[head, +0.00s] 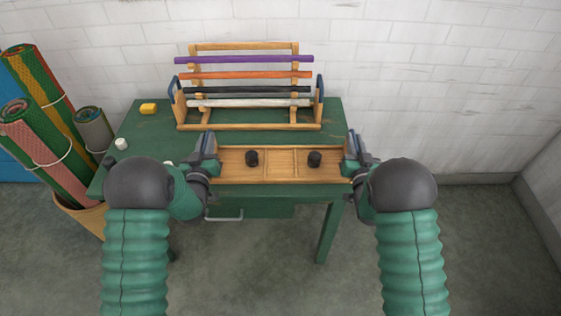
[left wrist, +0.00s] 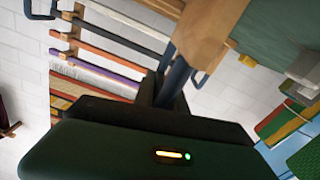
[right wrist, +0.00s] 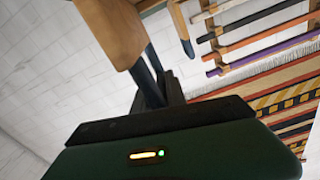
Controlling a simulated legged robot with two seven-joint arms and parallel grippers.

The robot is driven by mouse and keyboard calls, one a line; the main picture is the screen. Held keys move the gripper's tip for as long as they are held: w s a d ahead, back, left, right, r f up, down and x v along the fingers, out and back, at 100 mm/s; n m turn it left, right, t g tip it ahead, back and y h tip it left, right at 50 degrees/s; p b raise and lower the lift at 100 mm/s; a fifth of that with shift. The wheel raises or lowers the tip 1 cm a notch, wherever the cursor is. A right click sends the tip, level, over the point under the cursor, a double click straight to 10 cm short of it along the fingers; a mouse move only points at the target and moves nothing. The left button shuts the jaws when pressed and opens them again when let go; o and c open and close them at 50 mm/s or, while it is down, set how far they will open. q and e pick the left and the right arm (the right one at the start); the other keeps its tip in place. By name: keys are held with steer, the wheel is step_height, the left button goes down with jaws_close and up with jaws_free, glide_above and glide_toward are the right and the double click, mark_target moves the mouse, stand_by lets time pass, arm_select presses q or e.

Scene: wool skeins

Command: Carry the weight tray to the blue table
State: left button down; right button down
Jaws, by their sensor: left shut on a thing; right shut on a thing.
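The weight tray (head: 282,181) is a long, shallow wooden tray with dividers, level in the head view at the front edge of the green table. Two black weights, a left one (head: 252,158) and a right one (head: 314,159), stand in it. My left gripper (head: 208,146) is shut on the tray's left end, and my right gripper (head: 352,146) is shut on its right end. The tray's wood also shows in the left wrist view (left wrist: 208,28) and the right wrist view (right wrist: 112,30). I cannot tell whether the tray touches the table. No blue table is clearly seen.
The green table (head: 144,133) bears a wooden rack (head: 250,127) with coloured rods, a yellow block (head: 148,109) and a white piece (head: 121,144). Rolled rugs (head: 40,150) stand in a bin at left. A blue surface (head: 12,153) shows behind them. The floor at right is clear.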

stand_by(0.3)
